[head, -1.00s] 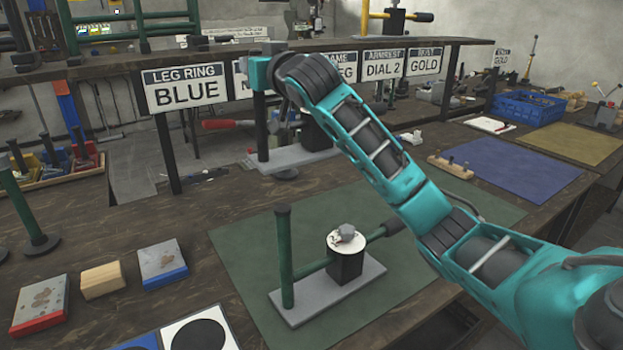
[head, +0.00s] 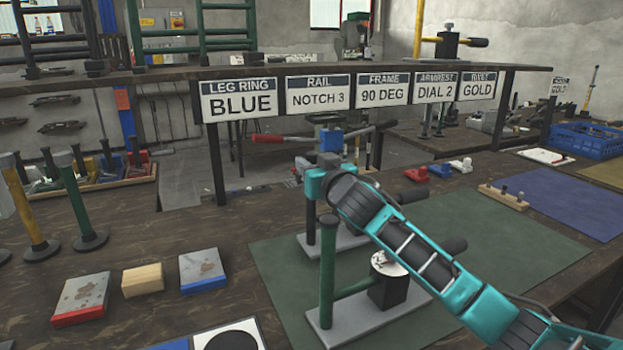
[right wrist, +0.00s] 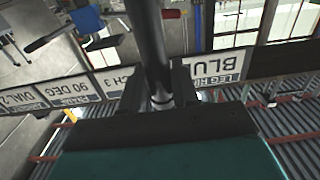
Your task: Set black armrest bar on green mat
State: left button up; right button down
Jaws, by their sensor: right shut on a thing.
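A black bar (right wrist: 148,38), which looks like the armrest bar, runs away from between the two dark fingers of my right gripper (right wrist: 160,88) in the right wrist view. The fingers are shut on it. In the head view my right gripper (head: 315,183) is above the far left part of the green mat (head: 275,262). A dark upright piece shows below it, but I cannot tell where the held bar ends. The near part of the mat holds a grey-based fixture (head: 375,318) with a green post and a dial-topped black block. My left gripper is out of view.
Signs (head: 320,95) hang from the shelf behind. Loose blocks (head: 143,279) lie left of the mat, and several posts (head: 78,200) stand farther left. A blue mat (head: 555,205), a wooden peg holder (head: 503,196) and a blue crate (head: 588,140) are to the right.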

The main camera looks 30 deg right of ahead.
notch_tip(320, 180, down, 2)
jog(key=shift+f, duration=0.1)
jog(key=c, duration=1.3)
grip_release()
jog(key=shift+f, duration=0.2)
jog(key=o, duration=0.5)
jog(key=shift+c, duration=0.2)
jog(key=shift+r, duration=0.15)
